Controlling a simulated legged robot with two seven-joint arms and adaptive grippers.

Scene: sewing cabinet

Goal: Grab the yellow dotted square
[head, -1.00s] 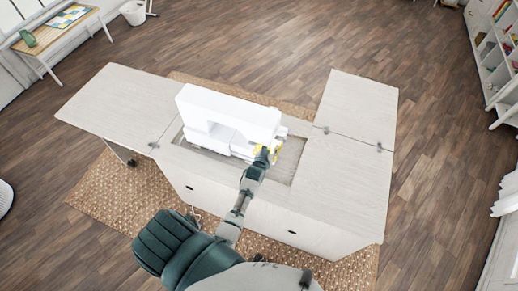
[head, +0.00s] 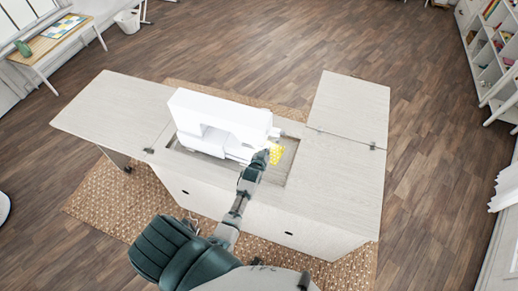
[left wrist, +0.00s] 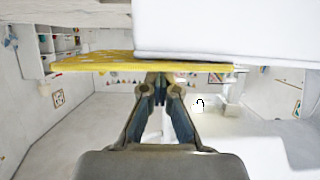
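The yellow dotted square (head: 277,154) is at the right end of the white sewing machine (head: 222,122), over the recessed well of the cabinet. My left gripper (head: 266,153) is at its left edge. In the left wrist view the square (left wrist: 95,63) shows nearly edge-on as a thin yellow strip, partly hidden by a white block of the machine. The left gripper's fingers (left wrist: 160,88) come together at the strip and look closed on its edge; the exact contact is hard to see. My right gripper is not in view.
The pale cabinet top (head: 330,180) is bare to the right of the well, with a side leaf (head: 350,105) behind. Another leaf (head: 105,115) extends left. The machine stands close to my left gripper. A woven rug (head: 110,205) lies beneath.

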